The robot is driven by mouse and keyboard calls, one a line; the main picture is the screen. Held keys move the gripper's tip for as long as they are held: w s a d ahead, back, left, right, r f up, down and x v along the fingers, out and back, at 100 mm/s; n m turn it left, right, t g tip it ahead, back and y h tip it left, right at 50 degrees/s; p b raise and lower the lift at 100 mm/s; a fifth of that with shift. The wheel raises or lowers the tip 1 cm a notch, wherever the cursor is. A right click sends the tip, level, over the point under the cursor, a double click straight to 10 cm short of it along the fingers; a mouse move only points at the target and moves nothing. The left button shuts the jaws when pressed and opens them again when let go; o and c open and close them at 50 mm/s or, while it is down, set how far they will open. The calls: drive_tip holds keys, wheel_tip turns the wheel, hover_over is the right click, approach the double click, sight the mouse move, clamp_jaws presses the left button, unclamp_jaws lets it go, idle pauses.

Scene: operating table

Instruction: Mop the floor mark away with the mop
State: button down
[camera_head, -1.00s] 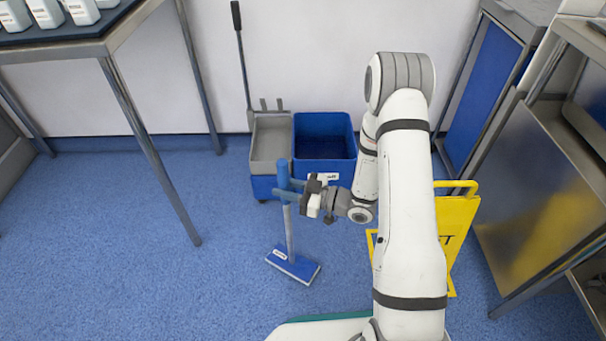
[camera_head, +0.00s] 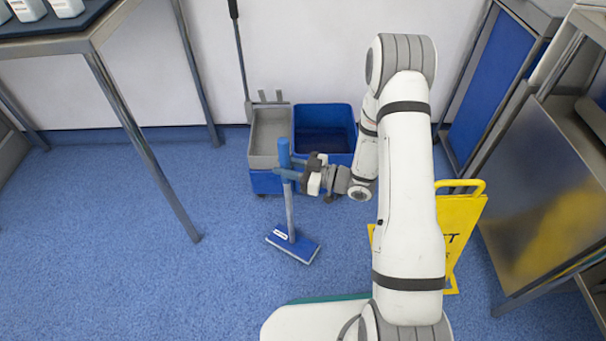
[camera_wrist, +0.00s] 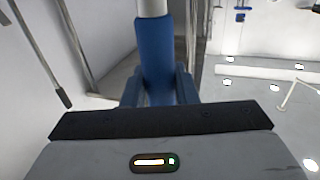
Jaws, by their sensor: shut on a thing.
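The mop has a grey pole with a blue grip and a flat blue head (camera_head: 292,244) with a white label. In the head view it stands nearly upright, its head at or close to the blue floor; I cannot tell whether it touches. My gripper (camera_head: 286,172) is shut on the mop's blue grip near the top. In the wrist view the blue grip (camera_wrist: 155,55) runs up between my gripper's fingers (camera_wrist: 158,88). I cannot make out a floor mark in either view.
A bucket cart with a grey wringer (camera_head: 268,135) and blue bucket (camera_head: 325,125) stands behind the mop. A yellow floor sign (camera_head: 458,225) stands right, partly behind my arm. A steel table (camera_head: 100,30) is at left, a steel cabinet (camera_head: 545,180) at right. Floor left of the mop is clear.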

sight(285, 145)
drive_tip(key=shift+w+d+r+p, duration=0.1)
drive_tip(key=shift+w+r+p, duration=0.15)
drive_tip(key=shift+r+p, duration=0.05)
drive_tip(key=shift+s+r+p, duration=0.15)
drive_tip(key=shift+r+p, duration=0.3)
drive_tip(key=shift+r, duration=0.5)
drive_tip(key=shift+r+p, duration=1.95)
drive_tip(key=shift+r, duration=0.75)
